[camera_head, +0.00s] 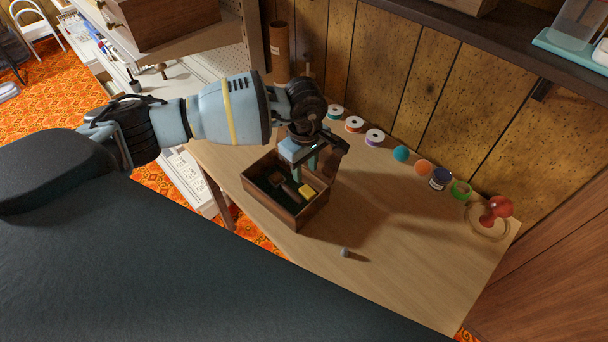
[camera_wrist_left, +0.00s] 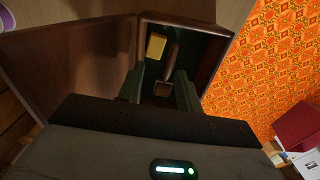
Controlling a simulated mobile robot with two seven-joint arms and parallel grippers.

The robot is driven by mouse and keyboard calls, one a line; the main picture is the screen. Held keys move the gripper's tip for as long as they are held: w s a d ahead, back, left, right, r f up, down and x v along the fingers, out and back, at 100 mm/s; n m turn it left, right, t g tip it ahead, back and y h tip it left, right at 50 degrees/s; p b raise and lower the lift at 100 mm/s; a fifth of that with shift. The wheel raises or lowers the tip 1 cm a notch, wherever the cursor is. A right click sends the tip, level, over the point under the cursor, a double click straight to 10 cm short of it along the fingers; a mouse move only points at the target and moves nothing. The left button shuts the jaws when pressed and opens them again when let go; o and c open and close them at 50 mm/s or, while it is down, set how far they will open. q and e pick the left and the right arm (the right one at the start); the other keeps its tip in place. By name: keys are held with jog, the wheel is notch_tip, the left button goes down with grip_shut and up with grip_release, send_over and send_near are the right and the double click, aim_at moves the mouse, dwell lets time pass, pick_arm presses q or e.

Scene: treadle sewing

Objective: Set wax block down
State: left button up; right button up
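A small yellow block (camera_head: 306,190), which I take as the wax block, lies inside an open wooden box (camera_head: 268,204) on the table. It also shows in the left wrist view (camera_wrist_left: 156,45), near a corner of the box (camera_wrist_left: 222,52). A brown handled tool (camera_wrist_left: 170,62) lies beside it. My left gripper (camera_head: 306,164) is over the back part of the box, pointing down. In the left wrist view its two fingers (camera_wrist_left: 160,86) stand apart with nothing held between them. The yellow block is beyond the fingertips. My right gripper is not in view.
A red knobbed object (camera_head: 496,209) stands at the right end. A small grey piece (camera_head: 345,252) lies near the front edge. The table's middle is clear.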

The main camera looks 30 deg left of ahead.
pick_arm(q)
notch_tip(320, 180, up, 9)
jog(key=shift+r, duration=0.2)
jog(key=shift+s, duration=0.1)
dwell(1.1)
